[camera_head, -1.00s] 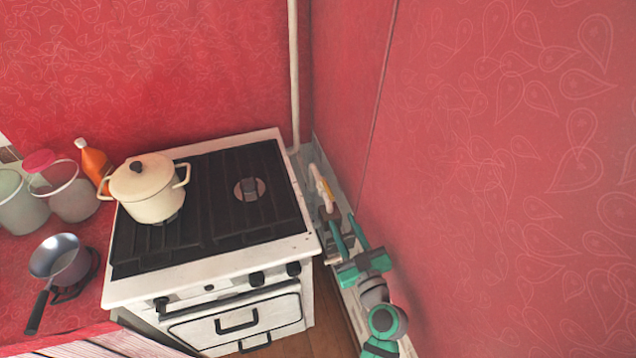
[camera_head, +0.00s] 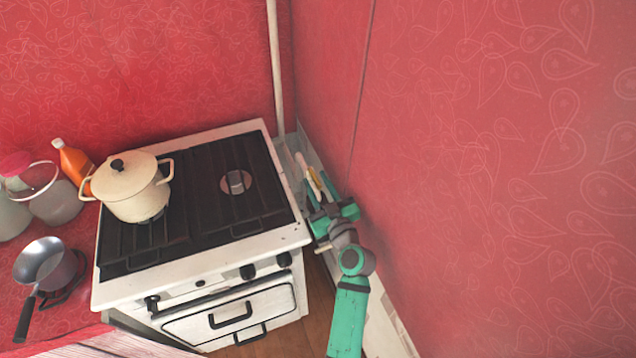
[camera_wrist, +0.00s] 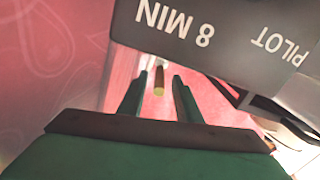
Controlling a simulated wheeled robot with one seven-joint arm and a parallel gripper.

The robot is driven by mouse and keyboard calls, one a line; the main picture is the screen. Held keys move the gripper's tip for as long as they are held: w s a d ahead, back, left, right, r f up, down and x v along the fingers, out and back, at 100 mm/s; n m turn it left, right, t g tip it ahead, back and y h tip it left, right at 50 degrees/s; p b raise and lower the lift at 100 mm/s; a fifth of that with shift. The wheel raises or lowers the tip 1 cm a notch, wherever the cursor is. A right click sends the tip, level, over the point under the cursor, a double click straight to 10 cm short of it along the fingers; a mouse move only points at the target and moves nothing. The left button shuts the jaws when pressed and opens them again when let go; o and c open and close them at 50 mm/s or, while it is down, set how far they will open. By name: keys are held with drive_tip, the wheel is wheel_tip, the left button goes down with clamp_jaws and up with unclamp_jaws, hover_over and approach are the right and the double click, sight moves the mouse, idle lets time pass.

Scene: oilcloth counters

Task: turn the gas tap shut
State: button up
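The gas tap shows as a small yellow lever (camera_head: 315,179) in the narrow gap between the stove and the right wall. A white part lies just behind it; the tap's body is too small and covered to make out. My gripper (camera_head: 320,187) reaches into this gap with its fingers at the lever. In the wrist view, the two green fingers of my gripper (camera_wrist: 158,92) are apart. The yellow-ended lever (camera_wrist: 159,79) shows between them, with a gap on each side, and I cannot tell how deep between the fingers it sits.
The white stove (camera_head: 203,283) stands close on the left, with a lidded cream pot (camera_head: 130,192) on its far-left burner. A dark grey panel (camera_wrist: 215,35) with upside-down lettering is close above the fingers. A pale vertical pipe (camera_head: 276,75) runs up the corner.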

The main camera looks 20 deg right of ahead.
drive_tip(key=shift+w, duration=0.25)
